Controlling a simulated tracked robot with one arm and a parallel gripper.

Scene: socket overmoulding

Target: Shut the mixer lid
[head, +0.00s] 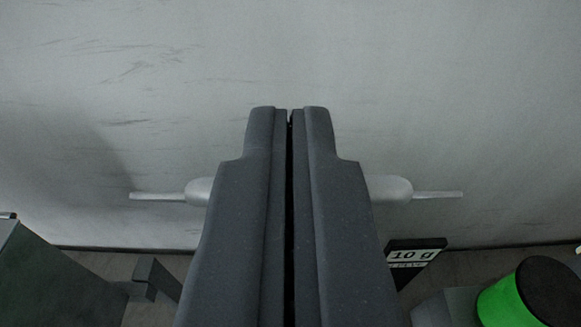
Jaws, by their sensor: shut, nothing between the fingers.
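My gripper (290,112) is in the middle of the head view. Its two dark grey fingers are pressed together with only a thin dark seam between them, and nothing is held. A silver bar (390,188) with thin flat ends shows at both sides of the fingers; its middle is hidden by them. I cannot tell whether the bar is a mixer part or whether the fingers touch it. I cannot make out a mixer or its lid for certain.
A scuffed pale grey wall (400,70) fills most of the view. A dark sign reading "10 g" (415,252) stands at the lower right, near a green cylinder with a dark top (497,304). A dark grey block (45,280) is at the lower left.

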